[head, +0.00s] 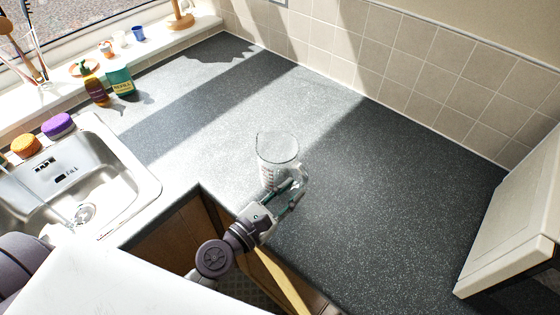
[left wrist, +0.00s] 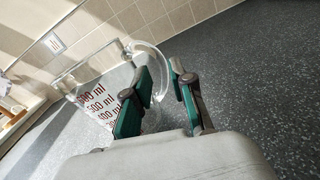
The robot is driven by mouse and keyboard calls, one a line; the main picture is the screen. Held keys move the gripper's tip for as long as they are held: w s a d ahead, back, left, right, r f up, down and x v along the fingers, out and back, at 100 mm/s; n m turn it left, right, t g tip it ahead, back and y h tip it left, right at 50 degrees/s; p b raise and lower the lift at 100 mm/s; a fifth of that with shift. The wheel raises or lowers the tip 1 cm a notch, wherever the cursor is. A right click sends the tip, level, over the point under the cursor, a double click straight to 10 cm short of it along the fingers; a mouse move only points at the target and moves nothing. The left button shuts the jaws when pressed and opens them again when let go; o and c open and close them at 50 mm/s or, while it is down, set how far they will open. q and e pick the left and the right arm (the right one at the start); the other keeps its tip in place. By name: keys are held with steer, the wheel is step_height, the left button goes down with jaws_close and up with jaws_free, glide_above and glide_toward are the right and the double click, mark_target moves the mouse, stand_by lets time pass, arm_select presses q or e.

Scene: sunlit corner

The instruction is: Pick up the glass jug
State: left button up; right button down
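The clear glass jug (head: 278,155) stands upright on the dark speckled countertop, its handle towards the lower right. In the left wrist view the jug (left wrist: 98,95) shows red millilitre marks, and its curved handle (left wrist: 150,50) reaches towards the gap between my fingers. My left gripper (head: 295,190) is at the handle side of the jug, low near the counter. In the left wrist view the left gripper (left wrist: 160,78) has its green-padded fingers apart, with part of the handle showing between the tips. Firm contact cannot be seen. My right gripper is not in view.
A metal sink (head: 130,185) is at left, with an orange sponge (head: 26,145) and a purple sponge (head: 57,125) behind it. A dark bottle (head: 96,90) and a green container (head: 121,82) stand near the windowsill. A white box-like unit (head: 515,210) is at right. The counter around the jug is clear.

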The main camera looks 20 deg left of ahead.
mark_target(301, 182)
arm_select(q)
steer(key=x, duration=0.1)
steer(key=p+x, duration=0.1)
steer(key=x, duration=0.3)
steer(key=shift+w+f, duration=0.15)
steer(key=shift+f, duration=0.25)
steer(key=shift+a, duration=0.1)
jaws_close()
